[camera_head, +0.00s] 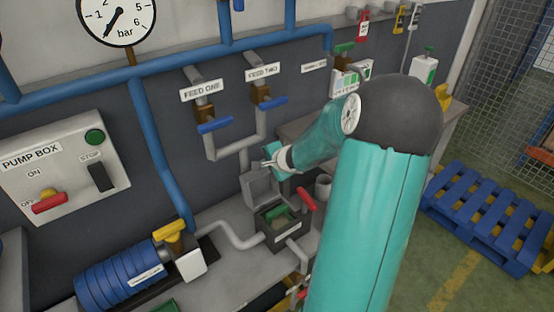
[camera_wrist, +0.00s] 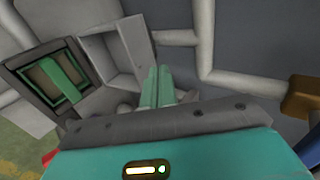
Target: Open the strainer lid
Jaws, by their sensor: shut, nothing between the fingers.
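The strainer (camera_head: 268,232) is a dark open-topped box on the grey bench, with a green piece (camera_head: 283,215) inside. Its grey lid (camera_head: 258,188) stands raised at the back of the box, so the opening is uncovered. In the wrist view the strainer (camera_wrist: 32,76) is at left and the lid (camera_wrist: 120,52) is beside it, showing its hollow inner side. My gripper (camera_head: 267,163) is just above the lid in the head view. In the wrist view its closed green fingers (camera_wrist: 158,78) are at the lid's right edge; I cannot tell if they touch. They hold nothing.
A red lever (camera_head: 306,199) stands right of the strainer. Grey pipes (camera_head: 233,237) join it at both sides. Blue valve handles (camera_head: 214,126) hang above on the wall. A blue pallet (camera_head: 487,218) is at right.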

